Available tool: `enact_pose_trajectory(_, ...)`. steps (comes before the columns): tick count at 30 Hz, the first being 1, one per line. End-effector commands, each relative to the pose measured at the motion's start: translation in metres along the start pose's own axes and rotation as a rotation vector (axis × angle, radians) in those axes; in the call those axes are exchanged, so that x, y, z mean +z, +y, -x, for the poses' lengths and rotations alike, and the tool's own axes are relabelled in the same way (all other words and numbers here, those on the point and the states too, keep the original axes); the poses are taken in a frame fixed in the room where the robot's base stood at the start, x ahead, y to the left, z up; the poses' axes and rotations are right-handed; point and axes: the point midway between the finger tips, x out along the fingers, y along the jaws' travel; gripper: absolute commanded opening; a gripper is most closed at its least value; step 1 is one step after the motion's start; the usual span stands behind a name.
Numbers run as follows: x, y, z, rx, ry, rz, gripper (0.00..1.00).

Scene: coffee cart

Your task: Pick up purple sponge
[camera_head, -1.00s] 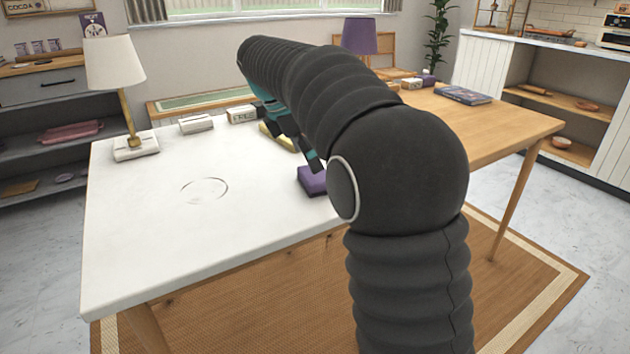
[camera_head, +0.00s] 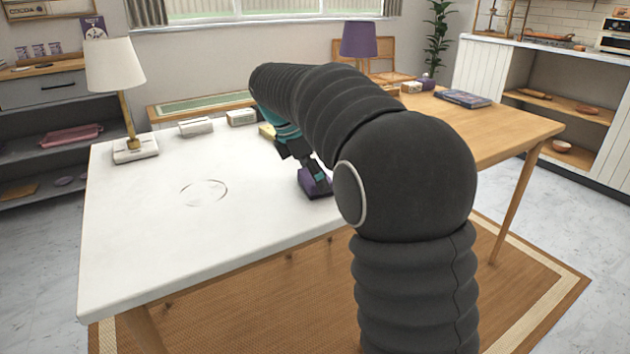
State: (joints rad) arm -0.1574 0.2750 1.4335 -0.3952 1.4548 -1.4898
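The purple sponge (camera_head: 312,187) lies on the white part of the table, near its front edge and left of my arm's big joint. My gripper (camera_head: 309,173), dark with teal parts, points down at the sponge. A finger overlaps the sponge's top and right side in the picture. Part of the sponge is hidden behind the gripper and arm. Whether the fingers touch the sponge or are closed on it cannot be told.
A white lamp (camera_head: 115,65) stands at the table's back left. White boxes (camera_head: 196,127) and a partly hidden yellow item (camera_head: 266,131) lie behind the gripper. A purple lamp (camera_head: 359,40) and dark book (camera_head: 462,98) are at the back right.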

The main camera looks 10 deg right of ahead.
Motion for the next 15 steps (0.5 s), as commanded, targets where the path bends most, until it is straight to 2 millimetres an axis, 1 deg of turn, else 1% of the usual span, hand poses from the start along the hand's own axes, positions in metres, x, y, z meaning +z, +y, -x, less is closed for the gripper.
enact_pose_trajectory(5,0.001,0.0,0.002,0.0,0.0,0.0,0.69)
enact_pose_trajectory(8,0.003,0.001,0.007,0.002,0.0,-0.001,0.69)
enact_pose_trajectory(11,0.007,0.001,0.018,0.001,0.0,-0.001,0.69)
enact_pose_trajectory(14,0.014,0.001,0.034,0.002,0.0,-0.001,0.69)
enact_pose_trajectory(15,0.018,0.001,0.043,0.004,0.0,-0.001,0.69)
